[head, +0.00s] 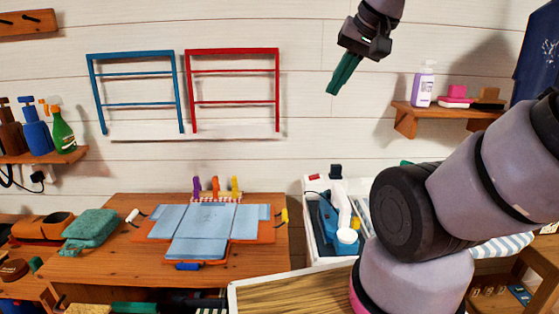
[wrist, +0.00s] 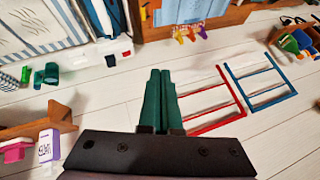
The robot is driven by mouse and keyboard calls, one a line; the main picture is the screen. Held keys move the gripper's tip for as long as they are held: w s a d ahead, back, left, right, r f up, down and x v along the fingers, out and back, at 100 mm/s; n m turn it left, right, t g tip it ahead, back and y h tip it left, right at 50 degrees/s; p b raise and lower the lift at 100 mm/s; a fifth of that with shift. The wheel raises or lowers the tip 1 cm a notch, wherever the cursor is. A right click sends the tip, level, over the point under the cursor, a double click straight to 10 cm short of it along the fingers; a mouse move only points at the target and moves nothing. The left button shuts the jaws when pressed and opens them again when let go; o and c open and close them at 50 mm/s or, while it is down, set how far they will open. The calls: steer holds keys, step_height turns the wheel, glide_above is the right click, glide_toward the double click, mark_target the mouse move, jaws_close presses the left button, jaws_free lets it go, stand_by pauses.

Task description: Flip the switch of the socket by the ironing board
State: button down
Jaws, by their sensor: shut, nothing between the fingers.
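My gripper (head: 331,91) has long green fingers and is shut and empty. In the head view it hangs in front of the white plank wall, high and right of the red rack. In the wrist view its fingertips (wrist: 160,73) are together over bare wall. A white-and-blue striped surface (head: 502,246), perhaps the ironing board, shows at the lower right behind my arm; a striped surface (wrist: 42,28) also shows in the wrist view. I cannot make out a socket or switch beside it. A socket with a black plug (head: 37,178) is on the wall at far left.
A red rack (head: 233,102) and a blue rack (head: 137,104) are on the wall. A shelf (head: 445,113) with a purple-white bottle (head: 423,85) is at right. Below are a wooden table (head: 120,211) with a folding board and a white box (head: 309,215). Wall around the fingers is clear.

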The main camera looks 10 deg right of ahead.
steer(key=w+d+f, duration=0.1)
steer(key=w+f, duration=0.4)
steer(key=w, duration=0.6)
steer(key=n+t+h, duration=0.1)
steer(key=n+h, duration=0.2)
steer(key=h, duration=0.3)
glide_above(314, 177)
steer(key=s, duration=0.2)
step_height(314, 177, down, 29)
steer(key=shift+d+r, duration=0.15)
steer(key=shift+r, duration=0.05)
steer(key=f, duration=0.3)
steer(key=shift+w+d+f, duration=0.1)
steer(key=shift+d+f, duration=0.1)
steer(key=shift+d, duration=0.2)
steer(key=shift+d+f, duration=0.1)
steer(key=shift+f, duration=0.4)
